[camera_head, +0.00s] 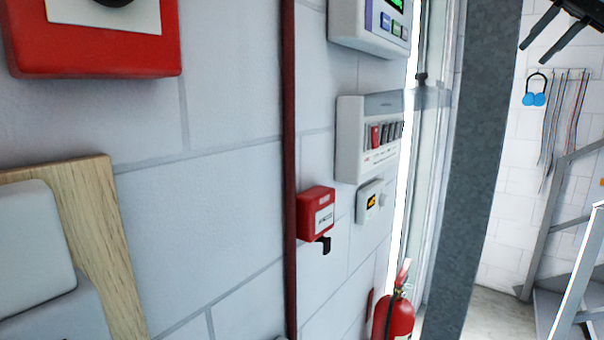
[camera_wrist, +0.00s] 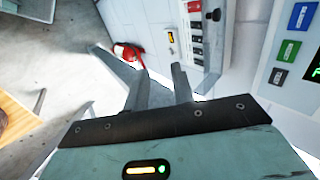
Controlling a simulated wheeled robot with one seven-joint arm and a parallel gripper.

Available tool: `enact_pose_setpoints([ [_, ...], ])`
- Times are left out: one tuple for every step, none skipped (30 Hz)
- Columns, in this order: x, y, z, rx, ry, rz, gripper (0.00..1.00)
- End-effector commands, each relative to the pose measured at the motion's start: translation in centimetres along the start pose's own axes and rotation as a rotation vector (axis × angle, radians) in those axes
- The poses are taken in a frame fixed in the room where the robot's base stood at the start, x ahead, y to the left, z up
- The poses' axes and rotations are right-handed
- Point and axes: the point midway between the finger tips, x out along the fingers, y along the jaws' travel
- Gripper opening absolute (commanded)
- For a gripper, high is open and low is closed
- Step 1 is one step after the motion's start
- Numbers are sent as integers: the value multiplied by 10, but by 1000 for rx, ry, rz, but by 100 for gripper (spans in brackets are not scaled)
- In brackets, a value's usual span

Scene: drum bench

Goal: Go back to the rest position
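My gripper (camera_head: 537,53) shows at the top right corner of the head view, with two dark fingers held apart. In the wrist view my gripper (camera_wrist: 160,72) is also seen with its fingers apart and nothing between them. It is in free air, away from the wall panels. Most of my arm is outside the head view.
A white brick wall carries a red call box (camera_head: 316,214), a switch panel (camera_head: 368,136), a display unit (camera_head: 371,22) and a small meter (camera_head: 370,201). A red extinguisher (camera_head: 393,316) stands low. A grey column (camera_head: 483,150) and metal stair rails (camera_head: 580,265) are at right.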

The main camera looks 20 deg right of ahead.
Motion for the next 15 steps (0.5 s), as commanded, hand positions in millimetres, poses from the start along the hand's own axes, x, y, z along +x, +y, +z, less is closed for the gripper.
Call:
enact_pose_setpoints([
  [12,1,-2,-1,-6,7,25],
  [19,2,-4,-1,-6,12,25],
  [29,3,-6,-2,-6,18,25],
  [37,4,-8,-3,-6,25,25],
  [46,6,-10,-5,-7,32,25],
  [58,8,-11,-8,-8,43,25],
  [68,10,-13,-12,-7,52,25],
  [79,11,-14,-17,-8,62,25],
  [96,15,-14,-25,-10,80,25],
  [110,18,-14,-33,-11,94,25],
  [126,22,-13,-44,-11,112,25],
  [147,27,-11,-63,-13,138,25],
  [164,31,-8,-79,-14,157,25],
  [180,37,-6,-98,-14,179,25],
  [201,44,0,-127,-14,207,25],
])
